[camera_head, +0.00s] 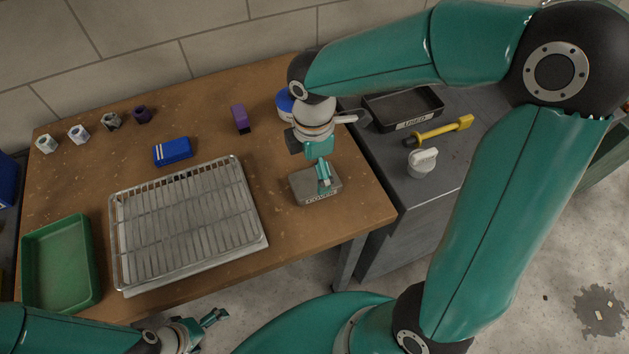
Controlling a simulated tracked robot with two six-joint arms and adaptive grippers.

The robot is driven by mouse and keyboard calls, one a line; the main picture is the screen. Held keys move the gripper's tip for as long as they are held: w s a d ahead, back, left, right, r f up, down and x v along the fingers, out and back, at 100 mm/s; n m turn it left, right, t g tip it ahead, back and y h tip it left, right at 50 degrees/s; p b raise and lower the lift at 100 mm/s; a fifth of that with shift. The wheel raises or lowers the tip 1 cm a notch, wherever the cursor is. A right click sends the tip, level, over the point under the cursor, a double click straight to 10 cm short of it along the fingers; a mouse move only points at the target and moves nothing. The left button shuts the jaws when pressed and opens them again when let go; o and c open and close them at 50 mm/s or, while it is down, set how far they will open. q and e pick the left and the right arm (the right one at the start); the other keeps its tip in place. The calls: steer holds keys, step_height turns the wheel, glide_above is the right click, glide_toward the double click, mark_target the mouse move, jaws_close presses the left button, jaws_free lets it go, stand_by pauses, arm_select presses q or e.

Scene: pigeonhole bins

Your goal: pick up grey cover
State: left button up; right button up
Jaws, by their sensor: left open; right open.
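The grey cover (302,188) is a small grey block with a label on its front side. It lies on the brown wooden table (290,240) near the right front edge. My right gripper (324,183) is open and points down at the cover, with its fingertips at the cover's top. I cannot tell whether they touch it. The gripper and wrist hide part of the cover's back. My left gripper (215,318) is open and empty, low in the view in front of the table.
A metal rack tray (262,240) lies left of the cover, and a green bin (90,235) stands further left. A blue box (173,151), a purple object (240,118) and several nuts stand behind. A grey bench at right holds a black tray (440,104), a yellow tool (440,130) and a white knob (422,165).

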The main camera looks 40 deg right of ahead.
mark_target(315, 179)
steer(key=shift+w+d+f+p, duration=0.1)
steer(key=shift+d+f+p, duration=0.05)
steer(key=shift+f, duration=1.2)
steer(key=shift+w+d+f+p, duration=0.1)
steer(key=shift+d+f+p, duration=0.05)
steer(key=shift+f, duration=1.2)
steer(key=c, duration=1.7)
steer(key=shift+r, duration=0.1)
steer(key=shift+c, duration=0.5)
steer(key=shift+r, duration=0.1)
